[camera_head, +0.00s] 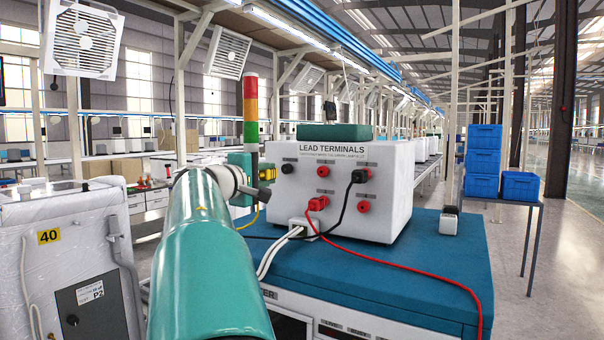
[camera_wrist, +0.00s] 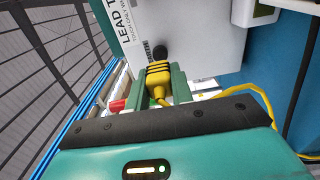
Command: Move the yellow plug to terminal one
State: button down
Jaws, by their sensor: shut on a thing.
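My gripper (camera_wrist: 159,82) is shut on the yellow plug (camera_wrist: 156,83), seen between its two green fingers in the wrist view. A yellow cable (camera_wrist: 262,96) trails from it. In the head view my gripper (camera_head: 266,172) is just left of the white LEAD TERMINALS box (camera_head: 398,197), largely behind my arm. A black terminal (camera_head: 287,168) is at the box's upper left. In the wrist view this black terminal (camera_wrist: 160,52) is just beyond the plug; I cannot tell whether they touch. Terminal numbers are not readable.
A black plug (camera_head: 360,176) and a red plug (camera_head: 317,203) sit on the box, their leads crossing its front. Two bare red terminals (camera_head: 323,171) (camera_head: 363,207) show. A white block (camera_head: 304,228) stands at its foot on the blue bench top (camera_head: 440,280). A signal tower (camera_head: 251,110) stands behind my gripper.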

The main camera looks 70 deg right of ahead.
send_near(321, 172)
jog(key=shift+a, duration=0.2)
jog(key=shift+d, duration=0.1)
jog(key=shift+s+d, duration=0.15)
jog(key=shift+d, duration=0.8)
jog(key=shift+s+d, duration=0.15)
jog(key=shift+d, duration=0.75)
jog(key=shift+s+d, duration=0.2)
jog(key=shift+d, duration=0.75)
jog(key=shift+d, duration=0.6)
dwell(0.5)
jog(key=c, duration=1.1)
grip_release()
jog(key=shift+c, duration=0.2)
